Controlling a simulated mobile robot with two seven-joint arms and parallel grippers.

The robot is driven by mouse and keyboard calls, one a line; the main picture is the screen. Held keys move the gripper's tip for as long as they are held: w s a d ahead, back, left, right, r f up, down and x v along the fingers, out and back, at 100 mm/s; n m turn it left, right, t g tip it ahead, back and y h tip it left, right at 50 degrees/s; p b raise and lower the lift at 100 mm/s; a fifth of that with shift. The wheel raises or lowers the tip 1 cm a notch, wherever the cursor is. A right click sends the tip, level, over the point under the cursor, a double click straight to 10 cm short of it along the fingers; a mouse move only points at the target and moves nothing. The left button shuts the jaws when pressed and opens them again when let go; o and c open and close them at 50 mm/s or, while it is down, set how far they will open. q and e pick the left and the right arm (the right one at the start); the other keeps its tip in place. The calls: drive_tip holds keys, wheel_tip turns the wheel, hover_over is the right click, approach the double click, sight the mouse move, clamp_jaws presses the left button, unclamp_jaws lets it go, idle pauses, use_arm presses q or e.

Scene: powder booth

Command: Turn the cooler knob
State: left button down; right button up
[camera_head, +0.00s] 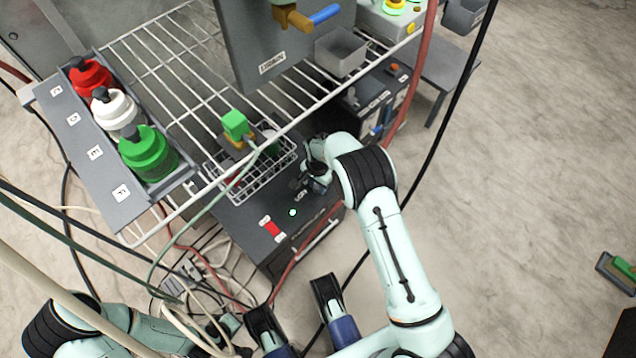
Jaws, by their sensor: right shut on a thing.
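The cooler is a dark grey box (245,220) on the floor under the wire rack, with white labels, a red switch (272,229) and a small lit indicator (292,212) on its top. My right gripper (311,187) is down at the cooler's right part, beside a small label. It is shut on the cooler knob, which is mostly hidden by the gripper, so its setting cannot be read. My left gripper (229,327) is low at the bottom left, among cables and away from the cooler; its fingers are not clear.
The wire rack (165,55) overhangs the cooler. A wire basket (250,185) hangs close to my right gripper. Red, white and green bottles stand in a tray (85,150) at left. Hoses and cables (185,275) cross the floor. The floor at right is mostly clear.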

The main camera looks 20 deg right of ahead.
sight(318, 186)
idle(0.5)
drive_tip(key=o, duration=1)
drive_tip(key=shift+o, duration=0.2)
wheel_tip(318, 186, up, 7)
drive_tip(key=shift+r+p, duration=0.15)
drive_tip(key=shift+p, duration=0.9)
use_arm(q)
drive_tip(key=shift+t+h, duration=0.3)
drive_tip(key=r, duration=0.1)
drive_tip(key=d+r+p, duration=0.1)
drive_tip(key=r, duration=0.1)
drive_tip(key=w+d+r, duration=0.1)
drive_tip(key=r, duration=0.1)
drive_tip(key=shift+r, duration=0.15)
use_arm(e)
wheel_tip(318, 186, up, 6)
